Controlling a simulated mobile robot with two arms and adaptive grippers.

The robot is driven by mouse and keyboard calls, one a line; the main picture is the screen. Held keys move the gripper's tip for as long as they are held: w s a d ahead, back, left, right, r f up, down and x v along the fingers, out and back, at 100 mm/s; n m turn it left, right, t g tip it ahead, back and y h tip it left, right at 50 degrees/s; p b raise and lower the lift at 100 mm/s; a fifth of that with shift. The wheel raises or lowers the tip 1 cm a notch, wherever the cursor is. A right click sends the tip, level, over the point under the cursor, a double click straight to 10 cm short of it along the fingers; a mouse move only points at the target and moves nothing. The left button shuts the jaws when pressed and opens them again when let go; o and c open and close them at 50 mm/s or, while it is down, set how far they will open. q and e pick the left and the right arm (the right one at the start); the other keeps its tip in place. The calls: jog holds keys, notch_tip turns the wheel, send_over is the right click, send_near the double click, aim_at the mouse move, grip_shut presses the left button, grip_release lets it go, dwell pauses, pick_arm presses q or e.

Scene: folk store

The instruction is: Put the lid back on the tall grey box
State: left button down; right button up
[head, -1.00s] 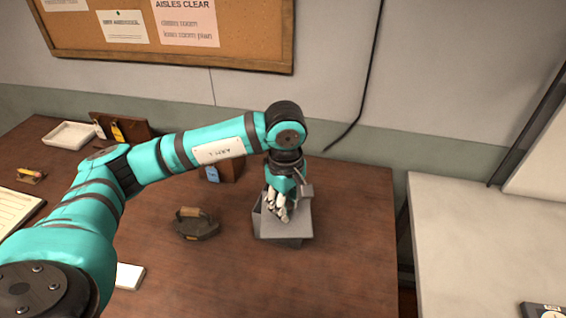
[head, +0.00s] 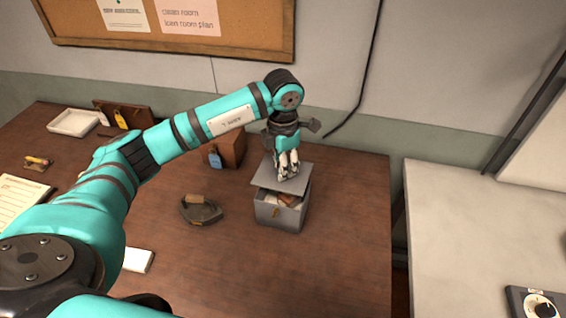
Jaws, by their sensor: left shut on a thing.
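My right gripper is not in view.
A dark iron-like object (head: 202,213) sits left of the box. A brown wooden box (head: 228,150) with a blue tag stands behind, near my left arm. A white tray (head: 74,122) is at the far left. The table in front of the box is clear.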

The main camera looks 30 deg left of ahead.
pick_arm(q)
notch_tip(320, 180, down, 4)
jog(key=shift+r+b, duration=0.1)
jog(key=shift+b, duration=0.9)
jog(key=shift+f+b, duration=0.6)
jog(key=shift+f, duration=0.1)
jog(key=shift+b, duration=0.35)
dwell(0.3)
jog(key=shift+f+b, duration=0.3)
jog(key=shift+b, duration=0.1)
jog(key=shift+f, duration=0.1)
dwell(0.9)
